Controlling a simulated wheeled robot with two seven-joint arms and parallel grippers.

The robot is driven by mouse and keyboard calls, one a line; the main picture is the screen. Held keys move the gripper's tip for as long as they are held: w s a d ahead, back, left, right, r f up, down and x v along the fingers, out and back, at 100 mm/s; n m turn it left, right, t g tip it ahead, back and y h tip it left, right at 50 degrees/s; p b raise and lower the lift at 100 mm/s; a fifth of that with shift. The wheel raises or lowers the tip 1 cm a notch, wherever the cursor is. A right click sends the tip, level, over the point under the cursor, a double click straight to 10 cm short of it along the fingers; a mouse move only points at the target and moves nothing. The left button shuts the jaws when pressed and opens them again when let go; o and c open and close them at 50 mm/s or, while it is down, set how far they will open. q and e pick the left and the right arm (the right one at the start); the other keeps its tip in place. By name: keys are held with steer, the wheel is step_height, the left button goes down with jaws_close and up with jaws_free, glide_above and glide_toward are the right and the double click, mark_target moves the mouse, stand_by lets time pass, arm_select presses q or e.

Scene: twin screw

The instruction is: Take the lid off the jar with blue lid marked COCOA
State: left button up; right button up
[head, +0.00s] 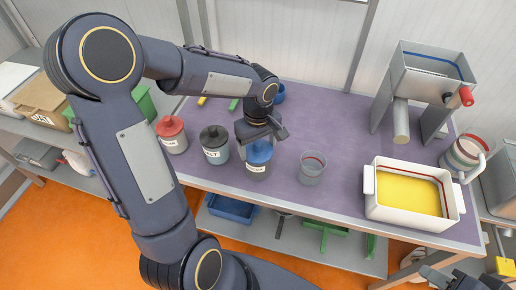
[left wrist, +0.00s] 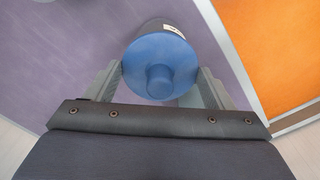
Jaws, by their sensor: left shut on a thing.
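The jar (head: 257,172) with the blue lid (head: 260,153) stands upright on the purple table; its label is partly readable at best. My left gripper (head: 260,137) is over it, reaching down from above. In the left wrist view, the fingers of my left gripper (left wrist: 160,85) sit on both sides of the round blue lid (left wrist: 160,62) and are shut on it. The lid appears seated on the jar. My right gripper (head: 440,277) shows only in part at the lower right corner, and its opening is unclear.
A black-lidded jar (head: 214,146) and a red-lidded jar (head: 172,135) stand to the left. A clear cup (head: 312,168) is close on the right. A white tub with yellow contents (head: 371,200) and a grey machine (head: 432,72) stand further right.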

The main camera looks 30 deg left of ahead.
mark_target(258, 143)
arm_select(q)
step_height(258, 143, up, 10)
steer(key=shift+r, duration=0.1)
steer(key=shift+r+p, duration=1.55)
steer(key=shift+r, duration=0.45)
